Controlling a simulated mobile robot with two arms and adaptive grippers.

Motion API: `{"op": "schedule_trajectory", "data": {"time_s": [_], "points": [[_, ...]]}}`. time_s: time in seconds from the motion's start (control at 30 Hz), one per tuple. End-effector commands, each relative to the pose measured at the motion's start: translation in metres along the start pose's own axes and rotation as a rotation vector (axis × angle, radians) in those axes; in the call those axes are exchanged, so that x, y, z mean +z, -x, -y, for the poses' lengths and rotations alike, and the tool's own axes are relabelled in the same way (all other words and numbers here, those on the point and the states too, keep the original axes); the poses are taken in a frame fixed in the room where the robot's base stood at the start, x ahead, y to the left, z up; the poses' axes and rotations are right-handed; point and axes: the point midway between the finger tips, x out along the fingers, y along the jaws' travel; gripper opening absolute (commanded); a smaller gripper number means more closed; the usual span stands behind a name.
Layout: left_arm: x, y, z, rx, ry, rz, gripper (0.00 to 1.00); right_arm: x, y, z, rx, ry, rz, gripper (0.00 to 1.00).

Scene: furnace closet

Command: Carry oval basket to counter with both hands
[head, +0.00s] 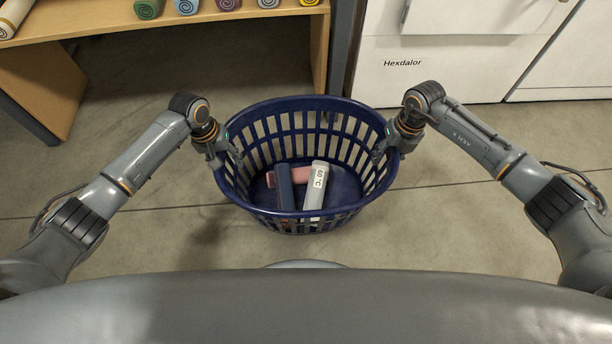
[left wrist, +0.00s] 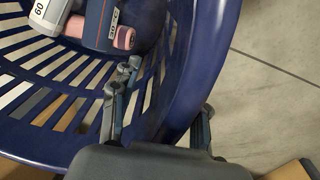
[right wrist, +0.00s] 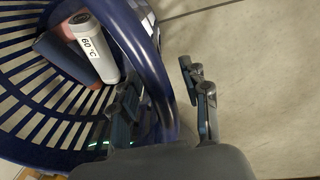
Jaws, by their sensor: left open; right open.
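The oval basket (head: 300,218) is dark blue with slatted walls and stands upright on the floor in the middle of the head view. It holds a white-grey roll marked 60 °C (head: 316,185), a dark blue roll (head: 284,187) and a pink roll (head: 300,174). My left gripper (head: 222,155) is at the basket's left end, open, with one finger inside and one outside the wall in the left wrist view (left wrist: 165,115). My right gripper (head: 392,148) is at the right end, open, its fingers straddling the rim in the right wrist view (right wrist: 165,95).
A wooden shelf (head: 190,22) with several rolled items stands at the back left, with a grey post (head: 340,48) at its right. White appliances (head: 440,70) stand at the back right. The concrete floor (head: 470,225) around the basket is clear.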

Motion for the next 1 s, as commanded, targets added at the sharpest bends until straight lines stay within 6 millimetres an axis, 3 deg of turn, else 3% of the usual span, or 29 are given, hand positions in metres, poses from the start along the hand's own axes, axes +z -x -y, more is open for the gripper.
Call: {"op": "schedule_trajectory", "data": {"time_s": [0.23, 0.47, 1.0], "points": [[0.0000, -0.0005, -0.0002, 0.000, 0.000, 0.000, 0.45, -0.0001, -0.0005, -0.0001, 0.000, 0.000, 0.000, 0.46], [0.0000, -0.0002, -0.0003, 0.001, 0.000, 0.000, 0.01, -0.0001, -0.0003, -0.0001, 0.000, 0.000, 0.000, 0.01], [-0.0013, 0.0042, -0.0019, 0.004, 0.000, -0.003, 0.00, 0.0010, 0.0039, 0.0000, -0.001, -0.001, 0.002, 0.00]]}}
